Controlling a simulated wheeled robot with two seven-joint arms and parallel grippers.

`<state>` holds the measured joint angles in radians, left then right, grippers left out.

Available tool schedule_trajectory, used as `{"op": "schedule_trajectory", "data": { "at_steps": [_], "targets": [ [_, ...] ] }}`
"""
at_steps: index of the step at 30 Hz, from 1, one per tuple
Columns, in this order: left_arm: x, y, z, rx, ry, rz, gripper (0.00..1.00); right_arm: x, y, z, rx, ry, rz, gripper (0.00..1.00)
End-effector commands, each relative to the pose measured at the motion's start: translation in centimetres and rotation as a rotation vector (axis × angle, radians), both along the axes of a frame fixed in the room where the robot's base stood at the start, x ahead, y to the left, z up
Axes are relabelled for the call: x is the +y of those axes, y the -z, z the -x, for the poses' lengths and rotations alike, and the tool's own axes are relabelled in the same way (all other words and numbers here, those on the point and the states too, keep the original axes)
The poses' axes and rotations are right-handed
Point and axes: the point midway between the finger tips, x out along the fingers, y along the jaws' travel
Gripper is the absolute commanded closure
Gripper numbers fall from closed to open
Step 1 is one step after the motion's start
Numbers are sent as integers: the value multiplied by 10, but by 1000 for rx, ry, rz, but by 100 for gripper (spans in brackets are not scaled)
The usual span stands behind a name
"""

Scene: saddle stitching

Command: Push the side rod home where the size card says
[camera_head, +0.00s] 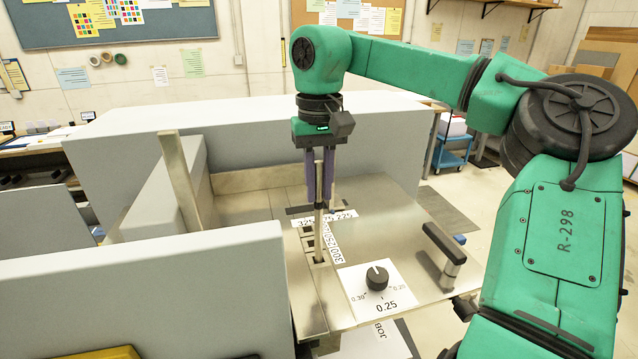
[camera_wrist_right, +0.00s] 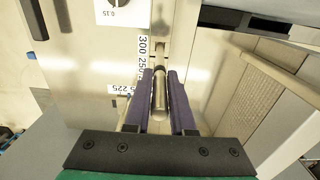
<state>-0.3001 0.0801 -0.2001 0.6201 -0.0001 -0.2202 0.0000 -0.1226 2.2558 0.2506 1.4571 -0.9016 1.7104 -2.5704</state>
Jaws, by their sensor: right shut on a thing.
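My right gripper (camera_head: 319,200) hangs over the machine table, its purple fingers shut on the upright metal side rod (camera_head: 319,230). In the right wrist view the rod (camera_wrist_right: 160,96) sits between both fingers (camera_wrist_right: 160,85). The rod's lower end meets the row of dark slots near the 300 label (camera_head: 337,257); I cannot tell how deep it sits. Another label strip reading 325, 275, 225 (camera_head: 306,222) lies behind, partly covered by the rod and fingers. A card marked JOB (camera_head: 378,338) is cut off at the bottom edge, its size unreadable. My left gripper is not in view.
A black dial (camera_head: 377,277) on a white plate reading 0.25 stands right of the slots. A black-topped handle (camera_head: 444,244) rises at the table's right. Grey walls (camera_head: 160,290) and an upright metal bar (camera_head: 174,180) bound the left. The metal surface behind the dial is clear.

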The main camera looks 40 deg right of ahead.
Motion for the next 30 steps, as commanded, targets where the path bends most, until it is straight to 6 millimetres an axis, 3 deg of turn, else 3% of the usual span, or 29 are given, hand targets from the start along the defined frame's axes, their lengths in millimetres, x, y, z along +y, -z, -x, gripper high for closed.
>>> {"op": "schedule_trajectory", "data": {
  "at_steps": [28,29,30],
  "targets": [
    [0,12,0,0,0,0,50,0,24,0,0,-1,-1,100],
    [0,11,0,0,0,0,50,0,23,0,-1,-1,0,66],
    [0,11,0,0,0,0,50,0,23,0,-1,0,0,51]
  ]
}}
